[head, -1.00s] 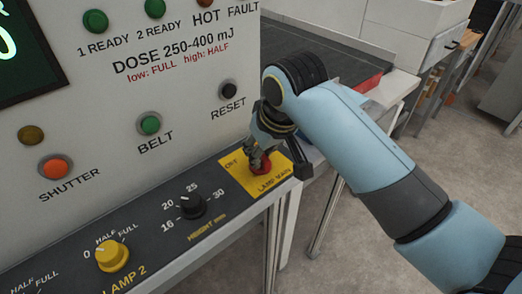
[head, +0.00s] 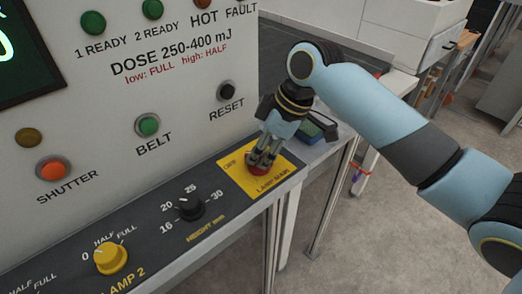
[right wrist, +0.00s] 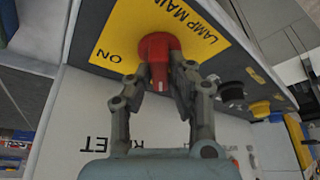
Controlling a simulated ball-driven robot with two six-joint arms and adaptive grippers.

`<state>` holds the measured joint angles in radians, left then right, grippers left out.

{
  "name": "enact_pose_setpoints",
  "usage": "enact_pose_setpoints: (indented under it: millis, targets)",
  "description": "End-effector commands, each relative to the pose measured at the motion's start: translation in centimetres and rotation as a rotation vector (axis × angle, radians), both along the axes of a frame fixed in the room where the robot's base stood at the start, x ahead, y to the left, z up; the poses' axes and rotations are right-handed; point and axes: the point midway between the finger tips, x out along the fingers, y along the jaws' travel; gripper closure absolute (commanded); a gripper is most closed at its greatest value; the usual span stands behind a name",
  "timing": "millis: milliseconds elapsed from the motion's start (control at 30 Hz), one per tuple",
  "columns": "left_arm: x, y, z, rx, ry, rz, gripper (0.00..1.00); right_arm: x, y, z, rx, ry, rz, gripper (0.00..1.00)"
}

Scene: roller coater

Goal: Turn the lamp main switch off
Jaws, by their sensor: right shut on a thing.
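The lamp main switch is a red rotary knob (right wrist: 158,50) on a yellow plate (right wrist: 120,28), marked LAMP MAIN. In the head view the knob (head: 257,169) sits low on the yellow plate (head: 283,181), mostly hidden by my fingers. OFF is readable at the plate's left there, and ON shows in the right wrist view. My right gripper (head: 262,160) reaches down from above and is shut on the red knob. In the right wrist view its fingers (right wrist: 158,82) stand either side of the knob's grip bar. My left gripper is not in view.
Left of the plate are the black height knob (head: 190,208) and yellow lamp 2 knob (head: 111,258). The upright panel behind carries the reset (head: 226,91), belt (head: 148,125) and shutter (head: 53,168) buttons. A dark device (head: 318,128) lies right of my gripper.

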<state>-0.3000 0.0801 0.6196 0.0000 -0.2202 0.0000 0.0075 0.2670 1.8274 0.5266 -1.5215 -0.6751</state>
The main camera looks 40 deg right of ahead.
Motion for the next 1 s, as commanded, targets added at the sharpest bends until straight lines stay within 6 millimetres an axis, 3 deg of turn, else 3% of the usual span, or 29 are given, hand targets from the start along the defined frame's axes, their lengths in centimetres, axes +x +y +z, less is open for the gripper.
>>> enact_pose_setpoints:
  millis: [300, 767, 800, 967, 1000]
  targets:
    - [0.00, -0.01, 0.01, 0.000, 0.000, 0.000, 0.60, 0.08, -0.09, 0.03, -0.002, -0.002, 0.097, 1.00]
    - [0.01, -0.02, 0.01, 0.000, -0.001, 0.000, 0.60, 0.07, -0.07, 0.02, -0.002, -0.001, 0.110, 1.00]
    - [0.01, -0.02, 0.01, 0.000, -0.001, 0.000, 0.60, 0.07, -0.07, 0.02, -0.001, -0.002, 0.110, 0.81]
    - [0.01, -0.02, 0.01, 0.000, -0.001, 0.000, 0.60, 0.06, -0.07, 0.02, -0.001, -0.001, 0.109, 0.60]
    - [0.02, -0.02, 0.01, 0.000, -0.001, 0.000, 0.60, 0.06, -0.07, 0.01, -0.001, -0.001, 0.109, 0.60]
